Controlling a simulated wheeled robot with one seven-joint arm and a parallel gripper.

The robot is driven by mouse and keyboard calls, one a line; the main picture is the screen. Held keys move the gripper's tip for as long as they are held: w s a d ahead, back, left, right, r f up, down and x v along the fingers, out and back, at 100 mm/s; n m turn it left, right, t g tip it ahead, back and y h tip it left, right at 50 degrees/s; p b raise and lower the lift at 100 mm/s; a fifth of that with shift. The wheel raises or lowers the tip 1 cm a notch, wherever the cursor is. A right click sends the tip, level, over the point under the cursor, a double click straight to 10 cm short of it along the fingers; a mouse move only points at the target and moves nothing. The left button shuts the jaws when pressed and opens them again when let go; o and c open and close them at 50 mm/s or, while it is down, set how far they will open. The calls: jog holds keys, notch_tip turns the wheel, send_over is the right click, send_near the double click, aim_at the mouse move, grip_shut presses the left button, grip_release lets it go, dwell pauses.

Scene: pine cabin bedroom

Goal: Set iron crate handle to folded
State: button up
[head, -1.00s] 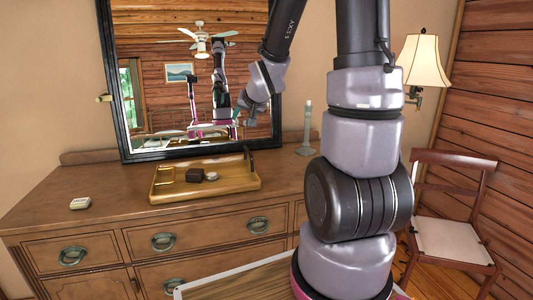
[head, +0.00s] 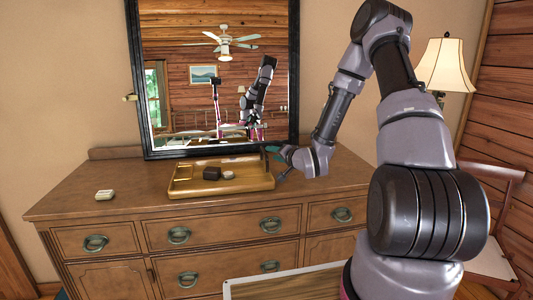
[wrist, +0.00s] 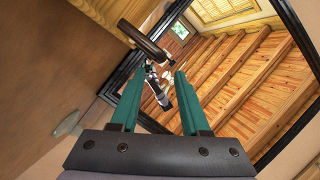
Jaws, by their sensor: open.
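A shallow tan wooden crate (head: 220,187), like a tray, sits on the dresser top. A dark iron handle (wrist: 145,40) shows in the wrist view as a curved bar standing up from the crate's wooden end, just beyond my fingertips and a little left of the gap. In the head view its place at the crate's right end is small and partly hidden by my gripper. My gripper (head: 275,156) is at the crate's right end, fingers pointing left; in the wrist view my gripper (wrist: 156,78) has two teal fingers apart with nothing between them.
Small dark objects (head: 211,174) lie in the crate. A framed mirror (head: 292,80) stands close behind. A lamp (head: 447,65) and chair (head: 490,235) are at right.

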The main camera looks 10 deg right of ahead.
aim_at(264, 151)
jog(key=x, duration=0.8)
jog(key=shift+c, duration=0.3)
jog(key=shift+a, duration=0.1)
grip_shut()
